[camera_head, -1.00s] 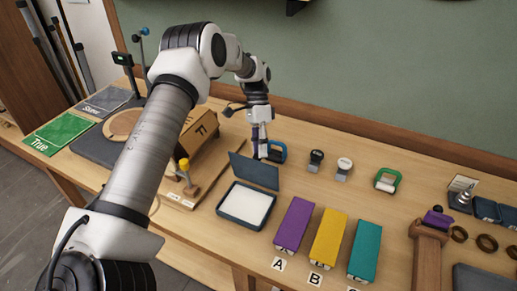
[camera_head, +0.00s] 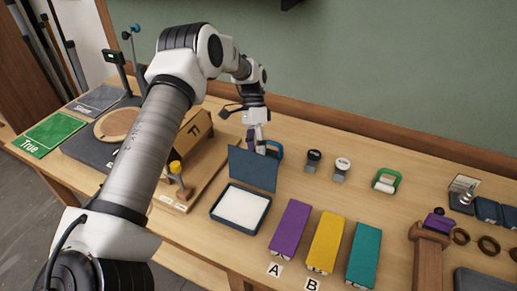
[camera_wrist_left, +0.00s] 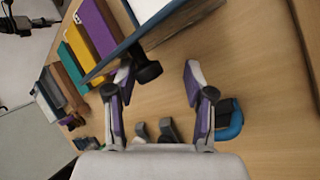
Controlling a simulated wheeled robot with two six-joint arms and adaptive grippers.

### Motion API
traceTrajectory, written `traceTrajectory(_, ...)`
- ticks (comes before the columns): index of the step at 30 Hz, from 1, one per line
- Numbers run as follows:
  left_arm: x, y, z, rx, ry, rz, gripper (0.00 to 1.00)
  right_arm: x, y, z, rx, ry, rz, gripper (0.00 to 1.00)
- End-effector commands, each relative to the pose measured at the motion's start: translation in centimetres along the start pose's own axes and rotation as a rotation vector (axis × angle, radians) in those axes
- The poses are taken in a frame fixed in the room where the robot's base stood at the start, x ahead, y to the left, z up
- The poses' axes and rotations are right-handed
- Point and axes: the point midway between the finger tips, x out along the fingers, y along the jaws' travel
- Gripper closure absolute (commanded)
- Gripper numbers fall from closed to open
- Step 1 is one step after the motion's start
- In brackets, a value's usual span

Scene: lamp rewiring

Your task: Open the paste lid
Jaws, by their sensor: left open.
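The paste box (camera_head: 240,208) is a shallow dark blue tray filled with white paste. Its dark blue lid (camera_head: 253,169) stands raised at the back edge, and the white surface is exposed. In the left wrist view, the lid (camera_wrist_left: 135,38) appears edge-on, with a dark knob-like piece (camera_wrist_left: 148,70) by it near one finger. My left gripper (camera_head: 258,142) is just behind the lid, partly hidden by it. In the wrist view, its fingers (camera_wrist_left: 157,78) are spread apart with bare table between them. Whether a finger touches the lid is unclear. My right gripper is out of view.
A blue-handled item (camera_head: 274,149) stands close to the left gripper. Purple (camera_head: 290,229), yellow (camera_head: 325,242) and teal (camera_head: 363,255) blocks stand to the right. A wooden fixture with a yellow knob (camera_head: 175,167) is to the left. Small stamp-like items (camera_head: 314,160) stand behind.

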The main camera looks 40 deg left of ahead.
Motion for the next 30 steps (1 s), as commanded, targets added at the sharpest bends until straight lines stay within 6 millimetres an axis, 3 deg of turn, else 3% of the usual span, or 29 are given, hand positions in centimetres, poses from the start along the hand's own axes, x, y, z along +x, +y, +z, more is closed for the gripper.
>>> traceTrajectory(16, -1.1, 0.1, -0.2, 0.002, 0.007, -0.004, 0.46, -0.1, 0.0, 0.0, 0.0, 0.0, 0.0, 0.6)
traceTrajectory(20, -3.7, 0.1, -0.2, 0.002, 0.008, -0.006, 0.46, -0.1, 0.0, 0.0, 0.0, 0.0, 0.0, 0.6)
traceTrajectory(27, -9.8, 0.1, -0.2, 0.0, 0.005, -0.007, 0.46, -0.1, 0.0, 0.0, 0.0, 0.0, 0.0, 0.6)
traceTrajectory(30, -11.2, 0.1, -0.2, -0.001, 0.005, -0.005, 0.46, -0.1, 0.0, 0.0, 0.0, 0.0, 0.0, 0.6)
